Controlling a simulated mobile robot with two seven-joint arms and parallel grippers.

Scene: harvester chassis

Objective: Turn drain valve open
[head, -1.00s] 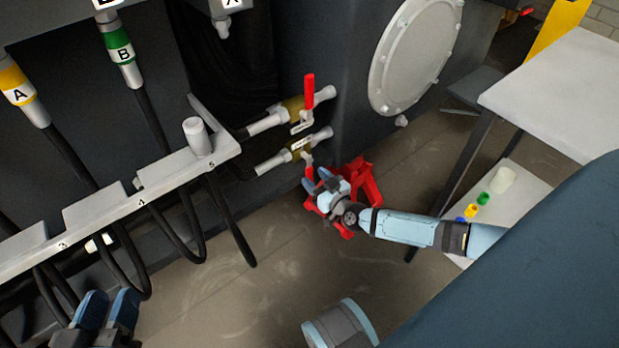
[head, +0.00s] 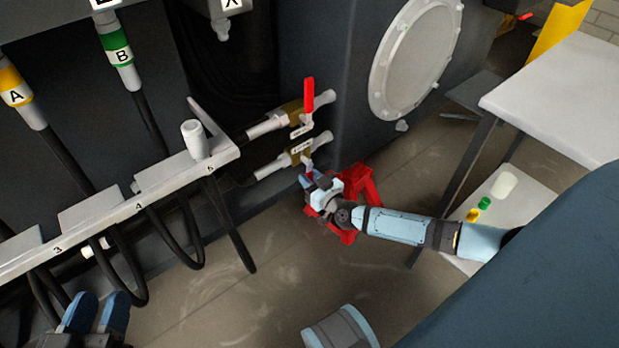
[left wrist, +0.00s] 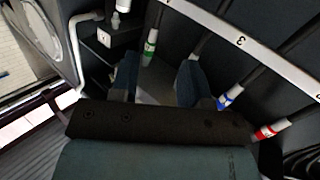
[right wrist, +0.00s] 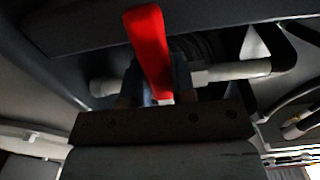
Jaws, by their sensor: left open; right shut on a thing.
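Two brass valves with red levers sit one above the other on the dark chassis. The upper valve (head: 295,110) has its lever (head: 308,95) pointing up. The lower valve (head: 290,155) has its lever pointing down into my right gripper (head: 314,182), which covers most of it. In the right wrist view my right gripper (right wrist: 158,88) is shut on a red lever (right wrist: 149,45), with a pale pipe crossing behind. The valve labels are too small to read. My left gripper (head: 97,312) is open and empty at lower left; its fingers also show in the left wrist view (left wrist: 156,82).
A red stand (head: 358,185) is on the floor just behind my right gripper. A white rail (head: 110,205) with hanging hoses runs at left. A white table (head: 560,95) and low shelf (head: 510,200) with small coloured parts stand at right. The middle floor is clear.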

